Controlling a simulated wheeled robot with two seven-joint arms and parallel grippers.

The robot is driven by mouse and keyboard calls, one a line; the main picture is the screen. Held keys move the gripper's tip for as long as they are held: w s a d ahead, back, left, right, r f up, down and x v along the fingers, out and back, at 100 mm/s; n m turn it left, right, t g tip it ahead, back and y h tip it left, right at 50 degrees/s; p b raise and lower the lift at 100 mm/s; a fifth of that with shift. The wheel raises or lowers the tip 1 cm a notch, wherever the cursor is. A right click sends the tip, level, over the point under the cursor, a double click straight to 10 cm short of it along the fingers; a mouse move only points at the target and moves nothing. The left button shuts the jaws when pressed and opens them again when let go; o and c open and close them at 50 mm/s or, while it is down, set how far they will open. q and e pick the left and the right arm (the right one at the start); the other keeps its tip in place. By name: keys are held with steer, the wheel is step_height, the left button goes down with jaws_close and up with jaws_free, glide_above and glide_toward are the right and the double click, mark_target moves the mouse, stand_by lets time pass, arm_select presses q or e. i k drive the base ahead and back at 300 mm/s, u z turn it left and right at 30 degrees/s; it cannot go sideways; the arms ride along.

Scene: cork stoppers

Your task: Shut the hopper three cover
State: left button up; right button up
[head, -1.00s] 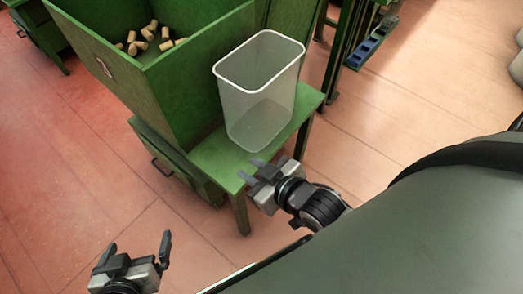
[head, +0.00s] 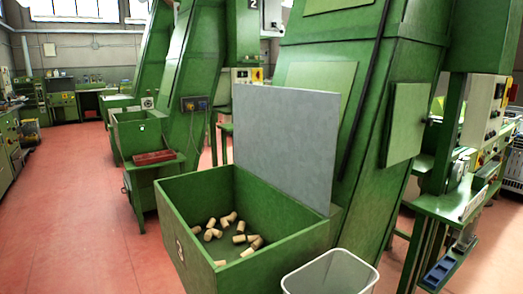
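The hopper (head: 295,246) in front of me is a green open-topped box with a faint number, which looks like a 3, on its left front face. Several cork stoppers (head: 214,228) lie on its floor. Its cover (head: 285,143) is a flat grey panel standing upright along the hopper's back edge, so the hopper is open. Neither of my grippers shows in the head view now.
A clear plastic bin (head: 332,272) stands at the hopper's right front. A green machine column (head: 335,120) rises behind the cover. Another green hopper (head: 143,130) stands farther back on the left. Red floor (head: 85,210) is free on the left.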

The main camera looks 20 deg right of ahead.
mark_target(287, 137)
steer(key=u, duration=3.3)
steer(key=k, duration=2.75)
steer(key=z, duration=2)
steer(key=i, duration=0.6)
steer(key=u, duration=0.6)
